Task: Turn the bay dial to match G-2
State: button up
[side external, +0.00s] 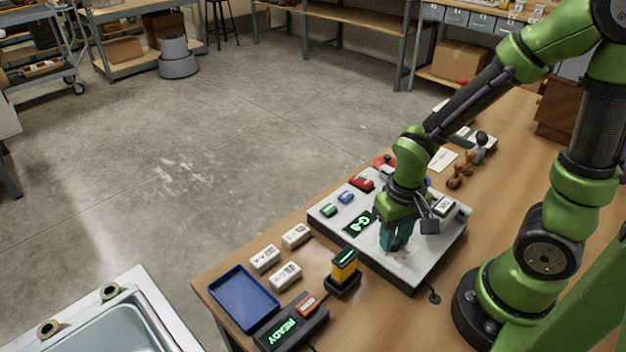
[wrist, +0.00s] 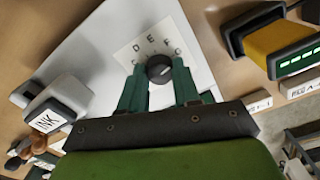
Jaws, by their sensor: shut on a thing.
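The bay dial (wrist: 160,69) is a round black knob on a white plate (wrist: 126,56) on the grey-white panel (side external: 322,222). Letters D, E, F and G are printed in an arc around its far side; other marks are partly covered. My gripper (wrist: 157,73) has its two teal fingers shut on the dial, one on each side. The knob's exact pointer direction is too small to tell. In the side external view my gripper (side external: 396,246) points down at the panel and hides the dial. A green-lit display (side external: 360,223) on the panel appears to read G-2.
Red, blue and green pieces (side external: 346,198) sit along the panel's far edge. A white block marked INK (wrist: 50,110) stands on the panel. A yellow and black device (side external: 344,268), white labelled blocks (side external: 296,235), a blue tray (side external: 243,296) and a READY box (side external: 286,330) lie nearby.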

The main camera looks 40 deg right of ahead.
jog(key=shift+m, duration=0.4)
jog(key=o, duration=1.1)
jog(key=shift+c, duration=0.2)
notch_tip(320, 180, up, 17)
jog(key=r+t, duration=0.1)
jog(key=t, duration=0.1)
jog(key=r+t+y, duration=0.1)
jog(key=t, duration=0.1)
jog(key=w+r+n+t+y, duration=0.1)
jog(key=t, duration=0.2)
jog(key=shift+a, duration=0.4)
